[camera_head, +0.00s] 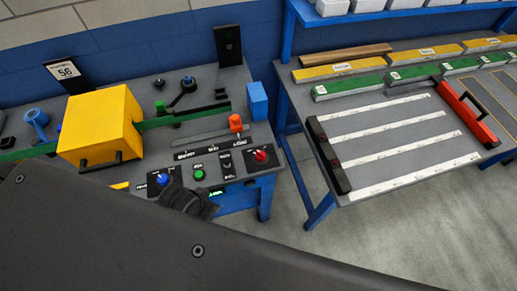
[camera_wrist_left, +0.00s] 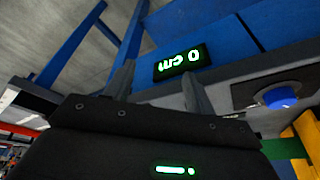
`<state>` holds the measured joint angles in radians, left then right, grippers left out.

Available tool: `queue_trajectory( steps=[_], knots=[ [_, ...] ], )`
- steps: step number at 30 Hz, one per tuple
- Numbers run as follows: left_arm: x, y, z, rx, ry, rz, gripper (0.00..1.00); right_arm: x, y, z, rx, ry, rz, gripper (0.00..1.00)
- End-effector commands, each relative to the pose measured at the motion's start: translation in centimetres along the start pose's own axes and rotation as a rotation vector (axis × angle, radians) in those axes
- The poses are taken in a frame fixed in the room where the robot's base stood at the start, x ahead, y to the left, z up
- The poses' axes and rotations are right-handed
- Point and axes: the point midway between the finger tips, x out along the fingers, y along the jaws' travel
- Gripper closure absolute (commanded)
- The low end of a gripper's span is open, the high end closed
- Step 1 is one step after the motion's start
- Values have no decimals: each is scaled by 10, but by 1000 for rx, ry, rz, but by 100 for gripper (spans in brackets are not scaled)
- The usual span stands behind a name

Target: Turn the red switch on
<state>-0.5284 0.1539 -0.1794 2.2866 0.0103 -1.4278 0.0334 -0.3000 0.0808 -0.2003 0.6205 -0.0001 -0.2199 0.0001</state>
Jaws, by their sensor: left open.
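The red switch (camera_head: 260,156) is a round red knob on a black plate at the right end of the control panel in the head view. It does not show in the left wrist view. My left gripper (camera_head: 189,201) is at the panel's front edge, below the blue knob (camera_head: 162,179) and well left of the red switch. In the left wrist view my left gripper (camera_wrist_left: 160,88) has its two fingers apart with nothing between them. The blue knob (camera_wrist_left: 281,98) also shows there, to the right of the fingers. My right gripper is not in view.
A green button (camera_head: 199,175) sits between the blue knob and red switch. A green-lit display (camera_wrist_left: 182,62) reads "0 cm". Behind the panel stand a yellow box-shaped housing (camera_head: 97,126) and an orange-red knob (camera_head: 236,122). Another table with strips (camera_head: 392,131) stands at right, across a floor gap.

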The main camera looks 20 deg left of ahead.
Motion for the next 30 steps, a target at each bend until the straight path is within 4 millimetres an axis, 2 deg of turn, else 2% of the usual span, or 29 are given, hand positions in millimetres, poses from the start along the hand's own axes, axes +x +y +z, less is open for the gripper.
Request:
queue_trajectory(
  steps=[1,8,11,15,18,22,24,26,29,30],
  knots=[
    [-3,6,-25,41,59,8,45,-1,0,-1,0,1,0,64],
    [-2,49,-111,215,281,69,45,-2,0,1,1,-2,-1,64],
    [-9,75,-152,315,394,107,45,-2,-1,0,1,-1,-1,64],
    [-24,122,-208,500,567,182,45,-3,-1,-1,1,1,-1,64],
    [-40,163,-242,694,693,261,45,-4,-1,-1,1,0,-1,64],
    [-50,206,-261,1005,778,388,45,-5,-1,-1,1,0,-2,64],
    [-47,210,-261,1163,758,450,45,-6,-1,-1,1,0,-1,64],
    [-40,201,-258,1282,705,495,45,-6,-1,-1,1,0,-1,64],
    [-29,168,-255,1430,565,547,45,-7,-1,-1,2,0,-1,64],
    [-26,150,-254,1467,500,559,45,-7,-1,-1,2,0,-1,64]
  ],
)
